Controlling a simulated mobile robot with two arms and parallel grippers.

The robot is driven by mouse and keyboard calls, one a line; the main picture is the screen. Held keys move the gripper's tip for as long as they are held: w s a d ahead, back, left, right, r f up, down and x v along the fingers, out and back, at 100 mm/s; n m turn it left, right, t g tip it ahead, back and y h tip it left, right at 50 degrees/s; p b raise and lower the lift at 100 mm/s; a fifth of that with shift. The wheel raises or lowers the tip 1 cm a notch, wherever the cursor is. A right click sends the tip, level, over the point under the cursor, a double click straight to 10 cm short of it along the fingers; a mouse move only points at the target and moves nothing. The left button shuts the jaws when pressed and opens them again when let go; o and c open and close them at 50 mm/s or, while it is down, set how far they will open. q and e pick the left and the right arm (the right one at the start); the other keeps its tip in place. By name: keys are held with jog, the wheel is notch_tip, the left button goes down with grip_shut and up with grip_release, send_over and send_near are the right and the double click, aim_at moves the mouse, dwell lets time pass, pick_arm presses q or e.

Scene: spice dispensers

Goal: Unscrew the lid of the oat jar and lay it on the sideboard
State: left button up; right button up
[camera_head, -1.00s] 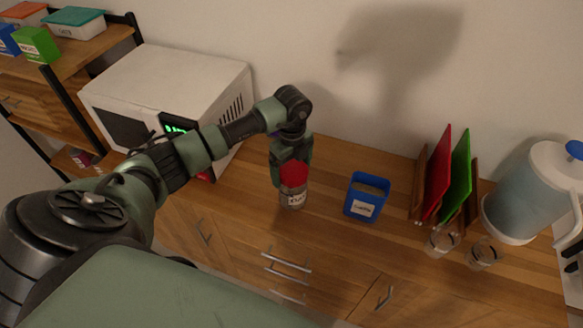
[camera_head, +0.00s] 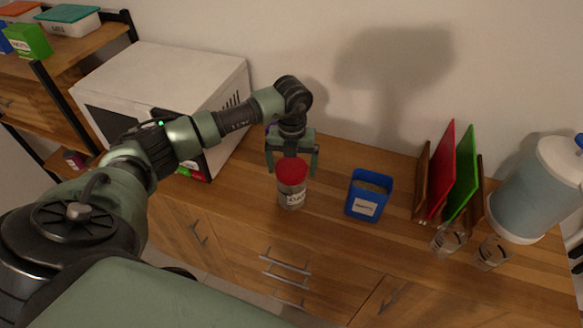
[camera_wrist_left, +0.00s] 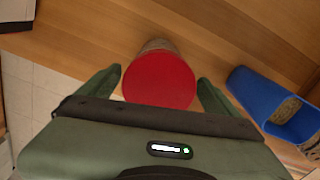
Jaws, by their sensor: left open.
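The jar (camera_head: 291,199) is clear with a white label and stands upright on the wooden sideboard (camera_head: 238,216). Its red lid (camera_head: 292,171) is on top. My left gripper (camera_head: 292,165) is open, with its fingers spread at the lid, one to each side. In the left wrist view the red lid (camera_wrist_left: 160,80) lies between the two open fingers (camera_wrist_left: 158,88), with gaps on both sides. The label's writing is too small to read surely. My right gripper is not in view.
A blue container (camera_head: 368,196) stands right of the jar, and a white microwave (camera_head: 170,85) behind left. Red (camera_head: 441,170) and green boards (camera_head: 464,175), glasses (camera_head: 449,238) and a water jug (camera_head: 540,190) stand farther right. Bare sideboard lies between jar and blue container.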

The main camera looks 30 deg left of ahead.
pick_arm(q)
jog(key=c, duration=1.2)
jog(key=n+p, duration=0.1)
jog(key=n, duration=0.3)
jog(key=shift+s+r+p, duration=0.1)
jog(key=shift+r+p, duration=0.1)
jog(key=shift+p, duration=0.15)
jog(key=n+p, duration=0.1)
jog(key=n, duration=0.3)
jog(key=shift+s+a, duration=0.1)
jog(key=shift+f+n+p, duration=0.15)
jog(key=shift+n+p, duration=0.15)
jog(key=shift+n, duration=0.4)
